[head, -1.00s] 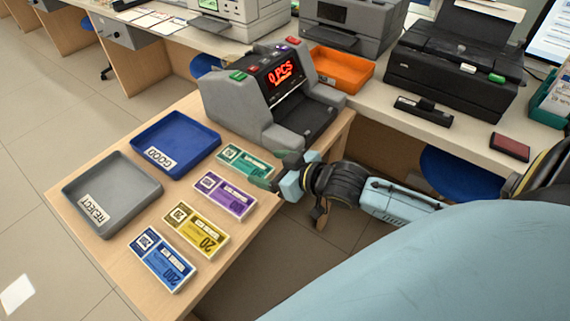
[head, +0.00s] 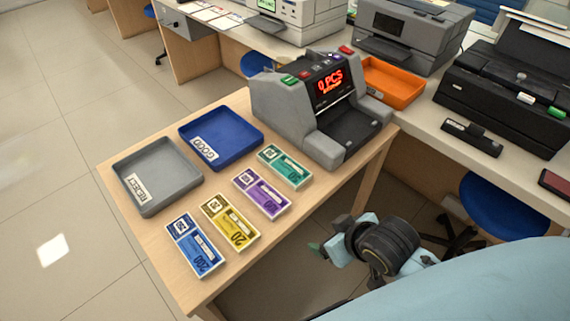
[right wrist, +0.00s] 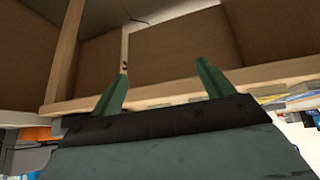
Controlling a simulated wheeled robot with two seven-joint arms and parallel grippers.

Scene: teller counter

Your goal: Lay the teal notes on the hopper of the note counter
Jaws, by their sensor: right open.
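The teal notes (head: 284,166) lie flat on the wooden table, in front of the note counter (head: 318,108), at the far end of a row of note bundles. The note counter is grey, and its red display reads 0 PCS. Its dark tray area (head: 350,127) is bare. My right gripper (head: 322,247) is off the table's right edge, apart from the notes. In the right wrist view its two green fingers (right wrist: 158,92) are spread wide with nothing between them. My left gripper is not in view.
Purple notes (head: 262,194), yellow notes (head: 230,222) and blue notes (head: 196,246) lie nearer along the row. A blue GOOD tray (head: 246,153) and a grey REJECT tray (head: 186,201) stand to the left. An orange tray (head: 395,84) sits on the back counter. A blue stool (head: 500,208) stands at right.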

